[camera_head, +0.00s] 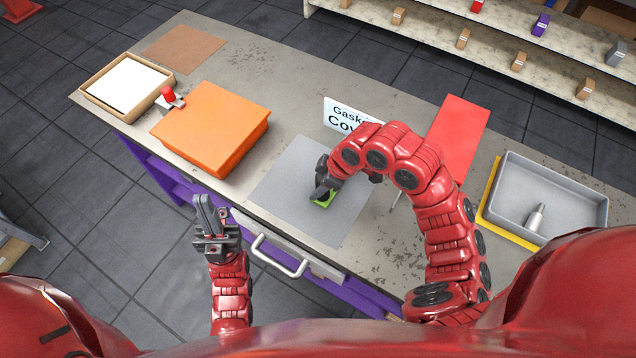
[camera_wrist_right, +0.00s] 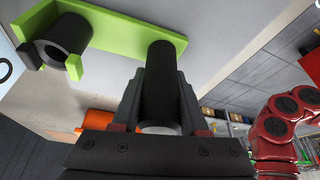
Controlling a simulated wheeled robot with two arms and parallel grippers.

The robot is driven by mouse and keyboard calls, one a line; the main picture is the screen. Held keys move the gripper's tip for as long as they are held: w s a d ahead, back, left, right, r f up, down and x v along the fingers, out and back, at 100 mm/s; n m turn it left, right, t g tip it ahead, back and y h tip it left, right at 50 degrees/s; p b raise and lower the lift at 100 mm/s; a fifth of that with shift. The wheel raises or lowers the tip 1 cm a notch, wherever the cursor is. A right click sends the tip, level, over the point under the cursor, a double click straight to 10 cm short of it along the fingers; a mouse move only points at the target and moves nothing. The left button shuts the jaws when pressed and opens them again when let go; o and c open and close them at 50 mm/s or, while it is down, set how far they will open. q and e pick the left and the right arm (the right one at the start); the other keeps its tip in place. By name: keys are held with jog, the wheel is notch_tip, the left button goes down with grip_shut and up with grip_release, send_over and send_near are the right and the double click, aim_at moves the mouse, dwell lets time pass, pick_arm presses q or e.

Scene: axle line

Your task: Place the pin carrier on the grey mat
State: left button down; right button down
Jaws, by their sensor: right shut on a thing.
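The pin carrier (camera_head: 326,202) is a bright green piece, mostly hidden under my right gripper in the head view. It appears over the grey mat (camera_head: 290,170); I cannot tell whether it touches the mat. In the right wrist view the carrier shows as a green bar (camera_wrist_right: 130,27) with dark upright cylinders. My right gripper (camera_head: 322,190) is shut on one dark cylinder of the carrier, which stands between the fingers (camera_wrist_right: 160,90). The other cylinder (camera_wrist_right: 65,45) sits near the bar's far end. My left gripper (camera_head: 212,215) is empty, fingers apart, off the table's front edge.
An orange box (camera_head: 215,130) stands left of the mat, beside a red-knobbed item (camera_head: 168,95) and a white-filled tray (camera_head: 125,82). A grey bin (camera_head: 560,180) holding a metal bottle (camera_head: 535,217) is at right.

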jog(key=c, duration=0.8)
grip_release()
jog(key=shift+w+f, duration=0.1)
jog(key=shift+f, duration=0.1)
jog(key=shift+c, duration=0.2)
jog(key=o, duration=0.4)
jog(key=shift+w+a, duration=0.15)
jog(key=shift+a, duration=0.05)
jog(key=shift+d+r, duration=0.1)
jog(key=shift+r+p, duration=0.2)
jog(key=shift+p, duration=0.1)
jog(key=shift+d+r, duration=0.1)
jog(key=shift+r, duration=0.1)
jog(key=v, duration=1.1)
jog(key=shift+r, duration=0.25)
jog(key=shift+f, duration=0.1)
